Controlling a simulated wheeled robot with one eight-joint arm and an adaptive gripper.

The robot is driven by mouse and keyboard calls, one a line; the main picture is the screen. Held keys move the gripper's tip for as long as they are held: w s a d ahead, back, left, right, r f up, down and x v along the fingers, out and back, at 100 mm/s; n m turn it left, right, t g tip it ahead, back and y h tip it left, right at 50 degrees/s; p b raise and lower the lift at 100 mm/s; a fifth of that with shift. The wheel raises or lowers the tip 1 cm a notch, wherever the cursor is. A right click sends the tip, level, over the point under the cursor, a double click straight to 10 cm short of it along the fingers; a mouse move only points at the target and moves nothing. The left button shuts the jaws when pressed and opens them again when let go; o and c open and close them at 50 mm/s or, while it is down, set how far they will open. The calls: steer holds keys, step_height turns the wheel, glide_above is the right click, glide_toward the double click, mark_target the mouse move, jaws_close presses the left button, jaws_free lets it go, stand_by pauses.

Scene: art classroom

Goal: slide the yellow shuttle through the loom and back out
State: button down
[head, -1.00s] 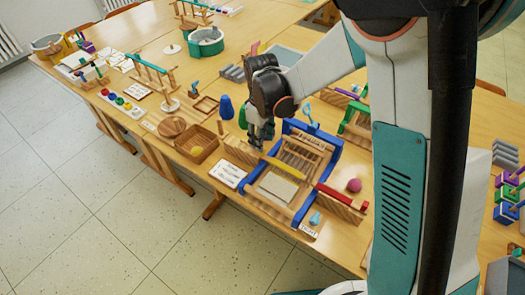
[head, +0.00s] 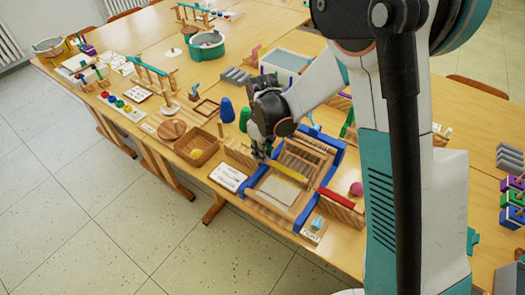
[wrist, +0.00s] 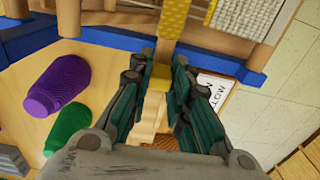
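The blue-framed wooden loom (head: 305,215) stands on the front table. The yellow shuttle (head: 288,172) lies across it, its left end near my gripper. My gripper (head: 263,153) is low at the loom's left side, pointing down. In the wrist view, the fingertips of my gripper (wrist: 161,76) are on both sides of a small yellow end piece (wrist: 160,77), which looks like the end of the shuttle. Whether the fingers press on it or leave a narrow gap is unclear. A woven yellow strip (wrist: 173,18) shows farther up. The fingers partly hide the wood below.
A red shuttle (head: 336,198) lies on a wooden block at the loom's right. A printed card (head: 229,177) and a basket (head: 196,148) are to the left. The floor in front is clear.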

steer(key=w+a, duration=0.6)
steer(key=a, duration=0.1)
steer(key=w+a, duration=0.2)
steer(key=a, duration=0.2)
steer(key=shift+w+a, duration=0.1)
steer(key=shift+w, duration=0.3)
steer(key=c, duration=1.5)
jaws_free()
steer(key=shift+a, duration=0.1)
steer(key=shift+r, duration=0.1)
step_height(320, 180, up, 12)
steer(key=shift+f, duration=0.1)
